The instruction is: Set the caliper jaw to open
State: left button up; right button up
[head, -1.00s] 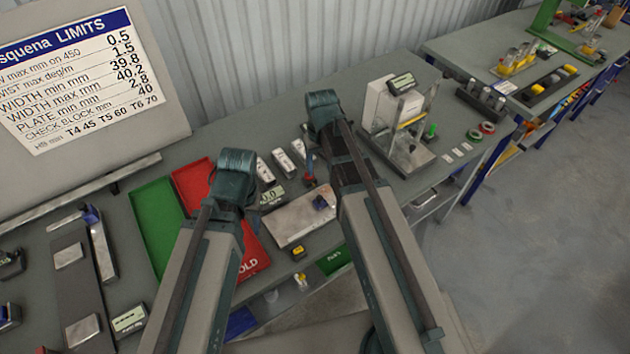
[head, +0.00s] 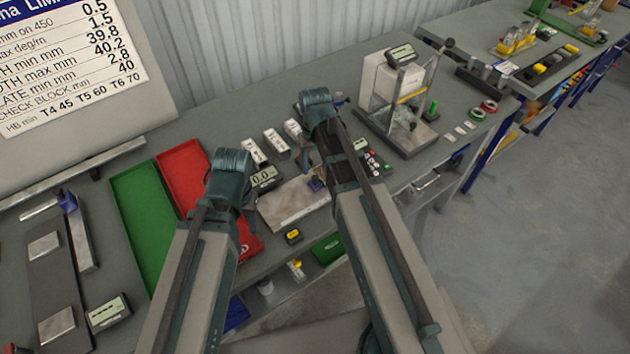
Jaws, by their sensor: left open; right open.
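I cannot clearly make out a caliper. A small grey display (head: 263,177) reading 0.0 lies between the arms, at the far left end of a pale metal plate (head: 290,205). A small dark blue part (head: 316,184) stands at that plate's right end, partly behind my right arm. I cannot tell whether these belong to the caliper. My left arm ends in a teal joint over the red tray's right side, and my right arm ends in one farther back. The fingers of both grippers are hidden behind these arm ends. I see nothing held.
A green tray (head: 140,240) and red tray (head: 177,180) lie left of my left arm. Pale blocks (head: 275,143) stand behind the display. A glass-sided instrument (head: 393,105) stands back right. A dark fixture (head: 55,300) is at far left. Floor (head: 520,260) at right is clear.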

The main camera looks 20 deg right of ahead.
aim_at(315, 177)
pick_arm(q)
notch_tip(315, 177, down, 4)
jog(key=b, duration=0.3)
jog(key=shift+f, duration=0.15)
pick_arm(e)
notch_tip(315, 177, down, 4)
jog(key=shift+f, duration=0.15)
jog(key=shift+c, duration=0.2)
grip_shut()
dwell(0.6)
